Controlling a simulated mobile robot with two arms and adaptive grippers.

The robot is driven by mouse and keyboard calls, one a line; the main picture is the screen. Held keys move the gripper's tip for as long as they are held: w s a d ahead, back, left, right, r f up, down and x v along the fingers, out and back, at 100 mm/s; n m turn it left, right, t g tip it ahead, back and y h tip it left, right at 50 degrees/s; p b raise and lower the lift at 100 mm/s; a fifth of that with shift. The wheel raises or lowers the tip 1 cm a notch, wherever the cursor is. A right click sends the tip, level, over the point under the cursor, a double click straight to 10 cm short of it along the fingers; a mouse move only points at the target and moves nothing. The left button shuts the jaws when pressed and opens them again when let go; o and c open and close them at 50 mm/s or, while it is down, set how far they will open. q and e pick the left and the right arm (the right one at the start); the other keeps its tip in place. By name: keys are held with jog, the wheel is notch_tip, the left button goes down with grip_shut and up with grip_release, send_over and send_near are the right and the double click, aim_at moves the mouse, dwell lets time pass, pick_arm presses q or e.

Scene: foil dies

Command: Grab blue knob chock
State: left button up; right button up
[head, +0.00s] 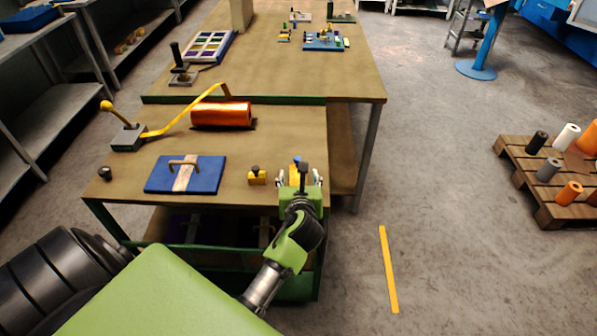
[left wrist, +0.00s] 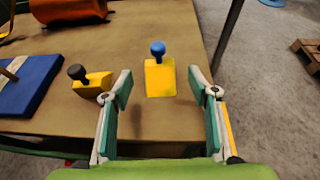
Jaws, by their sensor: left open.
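The blue knob chock is a yellow block with a blue ball knob on top. In the left wrist view the blue knob chock (left wrist: 160,78) stands upright on the table, ahead of and between the open fingers, apart from both. My left gripper (left wrist: 160,103) is open and empty at the table's front right corner. A similar yellow chock with a black knob (head: 257,176) stands just to the left. My right gripper is not in view.
A blue board with a handle (head: 186,175) lies left on the table (head: 130,170). An orange foil roll (head: 221,114) lies behind, near a yellow-handled lever tool (head: 127,138). The table's right edge is close to the chock.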

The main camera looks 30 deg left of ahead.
pick_arm(q)
jog(key=shift+f+x, duration=0.2)
jog(key=shift+x, duration=2.95)
jog(key=shift+s, duration=0.15)
jog(key=c, duration=1.2)
